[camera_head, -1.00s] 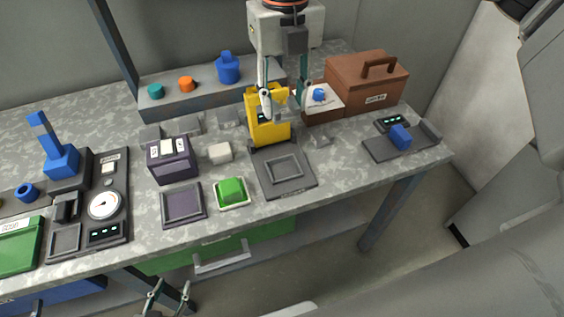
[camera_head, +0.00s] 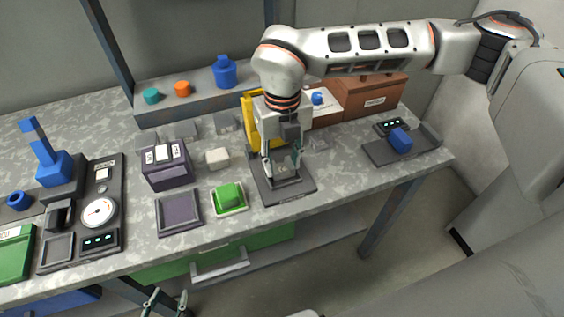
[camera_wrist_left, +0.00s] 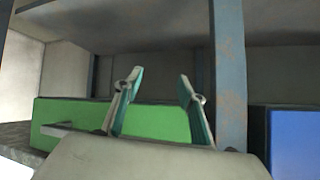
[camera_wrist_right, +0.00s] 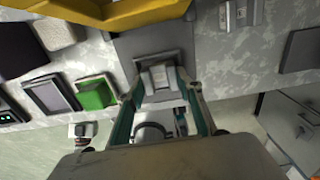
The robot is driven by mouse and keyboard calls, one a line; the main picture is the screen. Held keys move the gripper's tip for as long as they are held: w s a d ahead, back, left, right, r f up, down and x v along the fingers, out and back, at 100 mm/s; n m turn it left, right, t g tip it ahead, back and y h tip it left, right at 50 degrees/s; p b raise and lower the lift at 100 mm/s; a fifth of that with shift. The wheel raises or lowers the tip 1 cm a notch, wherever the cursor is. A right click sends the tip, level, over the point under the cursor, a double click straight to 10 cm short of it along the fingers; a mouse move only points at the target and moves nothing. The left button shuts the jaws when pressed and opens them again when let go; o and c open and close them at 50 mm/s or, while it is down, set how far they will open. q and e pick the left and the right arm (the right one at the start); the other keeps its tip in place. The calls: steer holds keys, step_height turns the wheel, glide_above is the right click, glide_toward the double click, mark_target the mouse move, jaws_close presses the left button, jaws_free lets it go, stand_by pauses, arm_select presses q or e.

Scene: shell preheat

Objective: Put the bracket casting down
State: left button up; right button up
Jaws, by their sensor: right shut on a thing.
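The bracket casting, a grey piece, is between the fingers of my right gripper (camera_head: 283,172). The right wrist view shows the casting (camera_wrist_right: 160,80) between the fingertips, over the recess of a dark square plate (camera_wrist_right: 130,52). In the head view the gripper points down over this dark plate (camera_head: 264,194), in front of the yellow press-like frame (camera_head: 251,122). The fingers hide part of the casting, and I cannot tell whether it touches the plate. My left gripper (camera_wrist_left: 157,95) is open and empty, low in front of the bench's green drawer.
A green block (camera_head: 229,195) on a pale tray and a dark purple pad (camera_head: 178,212) lie left of the plate. A dark box (camera_head: 165,165) and a white block (camera_head: 218,158) stand behind them.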

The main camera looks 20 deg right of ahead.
mark_target(282, 170)
steer(key=shift+f, duration=0.4)
steer(key=shift+f, duration=0.15)
steer(key=o, duration=1.2)
steer(key=shift+c, duration=0.2)
steer(key=shift+r, duration=0.55)
step_height(282, 170, up, 11)
steer(key=shift+p, duration=0.4)
